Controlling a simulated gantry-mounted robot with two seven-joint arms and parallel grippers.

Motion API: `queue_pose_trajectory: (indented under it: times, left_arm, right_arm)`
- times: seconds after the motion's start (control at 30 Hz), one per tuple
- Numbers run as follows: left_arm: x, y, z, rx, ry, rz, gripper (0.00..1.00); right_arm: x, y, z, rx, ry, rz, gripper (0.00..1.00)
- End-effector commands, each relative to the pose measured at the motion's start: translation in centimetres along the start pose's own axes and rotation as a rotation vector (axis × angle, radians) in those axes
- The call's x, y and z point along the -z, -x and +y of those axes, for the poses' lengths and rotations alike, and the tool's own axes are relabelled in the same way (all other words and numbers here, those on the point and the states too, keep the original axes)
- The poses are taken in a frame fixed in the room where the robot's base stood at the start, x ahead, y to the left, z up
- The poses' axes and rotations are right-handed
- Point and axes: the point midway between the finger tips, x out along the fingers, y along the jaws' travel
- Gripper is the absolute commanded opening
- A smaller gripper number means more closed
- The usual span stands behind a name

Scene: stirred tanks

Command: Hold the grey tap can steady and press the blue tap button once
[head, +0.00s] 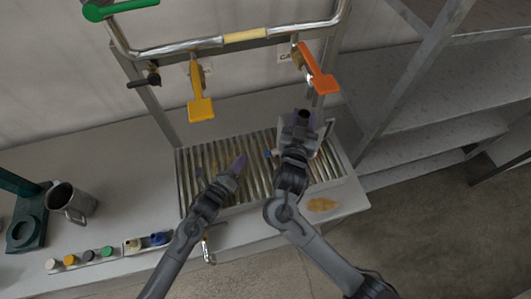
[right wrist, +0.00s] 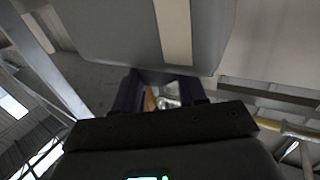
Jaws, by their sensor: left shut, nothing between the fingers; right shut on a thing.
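The grey tap can (head: 324,130) is on the slatted grate, mostly hidden behind my right gripper in the head view. In the right wrist view the can (right wrist: 120,30) is a large grey body with a pale stripe, at the fingertips. My right gripper (head: 303,117) is shut on it; the wrist view shows its dark purple fingers (right wrist: 160,88) against the can.
The slatted grate (head: 188,178) lies beneath a metal pipe frame with a yellow tap handle (head: 201,108) and an orange one (head: 323,82). A steel mug (head: 70,200) and a row of coloured knobs (head: 108,251) are left. Shelves (head: 440,140) stand right.

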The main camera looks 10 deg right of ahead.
Motion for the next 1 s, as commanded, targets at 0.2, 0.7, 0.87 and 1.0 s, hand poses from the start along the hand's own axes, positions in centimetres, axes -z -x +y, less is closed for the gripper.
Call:
queue_pose_trajectory:
  times: [0.2, 0.7, 0.87, 1.0]
  left_arm:
    - [0.0, 0.0, 0.0, 0.0, 0.0, 0.0, 0.0]
    - [0.0, 0.0, 0.0, 0.0, 0.0, 0.0, 0.0]
    - [0.0, 0.0, 0.0, 0.0, 0.0, 0.0, 0.0]
    - [0.0, 0.0, 0.0, 0.0, 0.0, 0.0, 0.0]
  right_arm:
    - [-0.1, 0.0, 0.0, 0.001, 0.001, -0.001, 0.0]
    - [0.0, 0.0, 0.0, 0.0, 0.0, 0.0, 0.71]
    - [-0.1, 0.8, 0.0, 0.001, -0.001, -0.001, 0.71]
    - [-0.1, 2.6, 0.0, 0.0, -0.002, -0.003, 0.71]
